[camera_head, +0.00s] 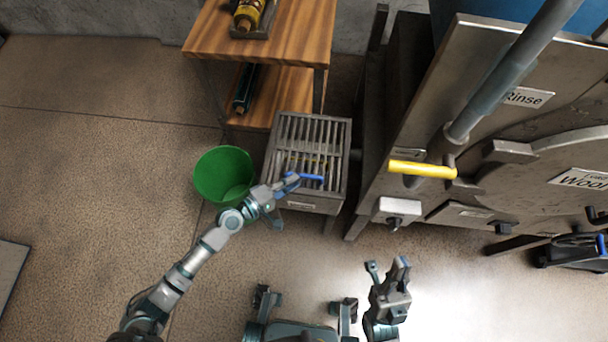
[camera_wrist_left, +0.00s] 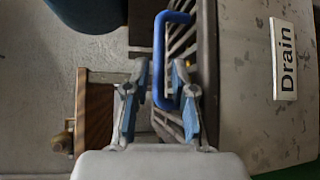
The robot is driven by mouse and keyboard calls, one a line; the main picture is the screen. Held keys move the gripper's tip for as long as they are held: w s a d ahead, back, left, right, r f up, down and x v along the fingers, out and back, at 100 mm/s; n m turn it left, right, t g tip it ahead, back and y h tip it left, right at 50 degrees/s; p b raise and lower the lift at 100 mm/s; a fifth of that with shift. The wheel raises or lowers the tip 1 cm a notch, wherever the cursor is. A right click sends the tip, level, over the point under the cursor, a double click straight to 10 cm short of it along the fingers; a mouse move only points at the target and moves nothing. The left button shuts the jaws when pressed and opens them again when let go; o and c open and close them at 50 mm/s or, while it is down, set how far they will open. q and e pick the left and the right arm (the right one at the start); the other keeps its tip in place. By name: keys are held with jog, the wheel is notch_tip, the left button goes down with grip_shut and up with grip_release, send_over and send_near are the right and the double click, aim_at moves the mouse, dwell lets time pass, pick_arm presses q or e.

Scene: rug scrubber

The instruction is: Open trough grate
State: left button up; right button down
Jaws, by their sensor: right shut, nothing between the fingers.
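The trough is a grey metal box with a slatted grate (camera_head: 312,132) on top, lying flat in the head view. A blue handle (camera_head: 312,177) stands at the grate's front part. My left gripper (camera_head: 287,184) is at the left end of this handle. My right gripper (camera_head: 388,268) is shut and empty, low in the head view, away from the trough.
A green bucket (camera_head: 222,174) stands just left of the trough. A wooden shelf (camera_head: 290,40) with bottles is behind it. A large metal machine with a yellow-handled lever (camera_head: 422,169) stands close on the right.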

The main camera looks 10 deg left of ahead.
aim_at(305, 175)
pick_arm(q)
jog(key=x, duration=0.5)
jog(key=shift+f, duration=0.1)
jog(key=shift+c, duration=0.3)
grip_shut()
